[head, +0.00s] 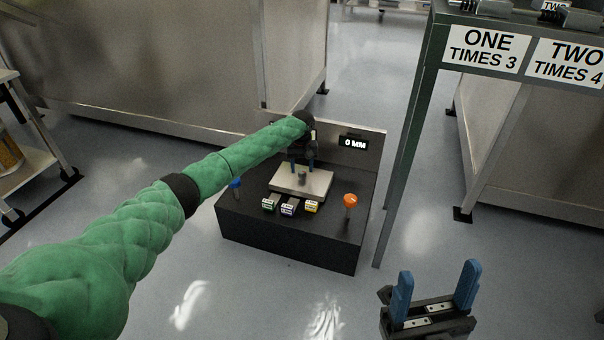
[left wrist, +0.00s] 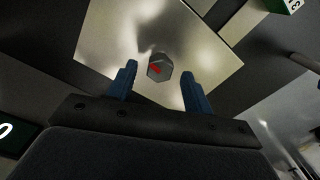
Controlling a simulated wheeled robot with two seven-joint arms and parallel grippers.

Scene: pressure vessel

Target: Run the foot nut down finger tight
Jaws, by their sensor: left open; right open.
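The foot nut (left wrist: 158,67) is a grey hex piece with a red mark on its top. It sits on a bright metal plate (left wrist: 205,45) in the left wrist view. In the head view the nut (head: 302,178) is a small dark piece on the plate (head: 316,186). My left gripper (head: 302,164) is at the plate's back edge. In the left wrist view its blue fingers (left wrist: 159,80) are open, one on each side of the nut, with gaps to it. My right gripper (head: 436,286) is open and empty at the lower right, away from the black base.
The plate is on a black base (head: 290,240) with a display (head: 353,143) reading 0 MM. Three small labelled blocks (head: 289,207) are at its front, between a blue knob (head: 236,185) and an orange knob (head: 350,201). A metal rack (head: 410,120) stands to the right.

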